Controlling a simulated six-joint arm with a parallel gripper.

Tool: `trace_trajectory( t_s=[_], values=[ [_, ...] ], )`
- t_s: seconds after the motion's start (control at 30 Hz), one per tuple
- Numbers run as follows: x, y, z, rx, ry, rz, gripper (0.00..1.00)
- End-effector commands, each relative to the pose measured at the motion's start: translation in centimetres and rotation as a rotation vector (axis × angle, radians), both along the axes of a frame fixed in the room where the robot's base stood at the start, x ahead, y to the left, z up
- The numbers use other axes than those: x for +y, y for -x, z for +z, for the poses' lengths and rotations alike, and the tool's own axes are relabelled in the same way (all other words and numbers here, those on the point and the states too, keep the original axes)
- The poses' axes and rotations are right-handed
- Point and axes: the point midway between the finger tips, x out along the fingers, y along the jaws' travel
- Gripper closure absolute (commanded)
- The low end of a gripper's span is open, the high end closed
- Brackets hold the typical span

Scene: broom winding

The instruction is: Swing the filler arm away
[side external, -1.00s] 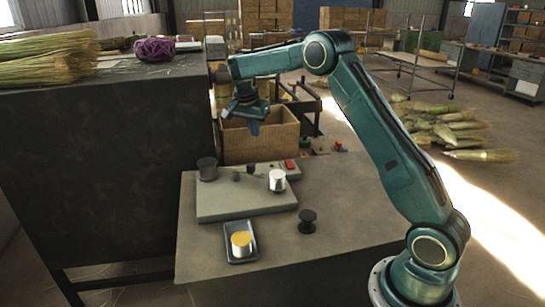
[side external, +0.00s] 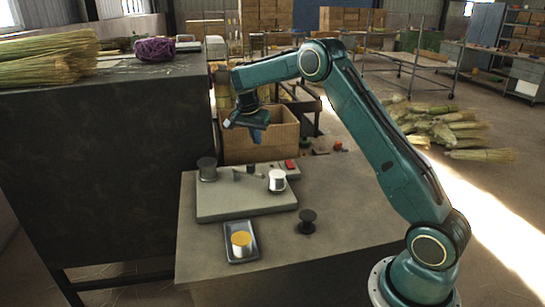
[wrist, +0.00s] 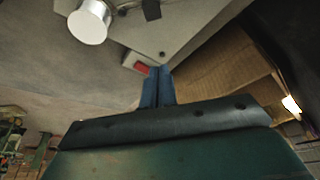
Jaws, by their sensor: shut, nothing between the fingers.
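A grey block (side external: 245,204) on the bench carries a dark spool (side external: 207,169) at its left and a white-topped metal cylinder (side external: 277,180) at its right. Between them are small dark parts (side external: 237,175), which may be the filler arm; they are too small to tell. In the wrist view a dark piece (wrist: 151,10) shows beside the white cylinder (wrist: 90,22). My gripper (side external: 258,136) hangs above and behind the block, in front of the wooden box. Its blue fingers (wrist: 157,76) are together and empty, touching nothing that I can see.
A red button (side external: 289,164) sits at the block's back right. The wooden box (side external: 285,138) is behind.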

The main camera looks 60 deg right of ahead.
Motion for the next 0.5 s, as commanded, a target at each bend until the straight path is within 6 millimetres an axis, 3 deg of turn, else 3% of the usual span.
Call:
trace_trajectory(
  t_s=[0.5],
  values=[
    [-2.0,-0.2,-7.0,0.000,0.000,0.002,1.00]
  ],
)
